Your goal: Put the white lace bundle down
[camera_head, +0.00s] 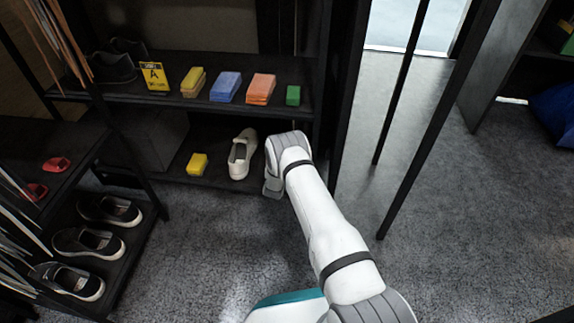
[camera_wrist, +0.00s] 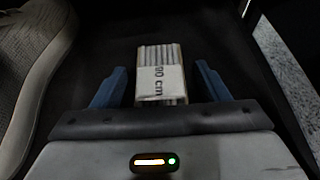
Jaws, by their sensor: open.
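The white lace bundle (camera_wrist: 160,72) shows in the wrist view, with a paper band marked "90 cm". It rests on a dark shelf surface between the two blue fingers of my gripper (camera_wrist: 158,88). The fingers stand apart, with a gap on each side of the bundle. In the head view my arm reaches down to the right end of the lower shelf (camera_head: 222,180), and its end link hides the gripper's fingers and the bundle.
A light sneaker (camera_head: 242,155) stands just left of my gripper, also at the left of the wrist view (camera_wrist: 28,75). A yellow block (camera_head: 197,164) lies farther left. The upper shelf holds colored blocks (camera_head: 226,87) close above. A dark post bounds the right side.

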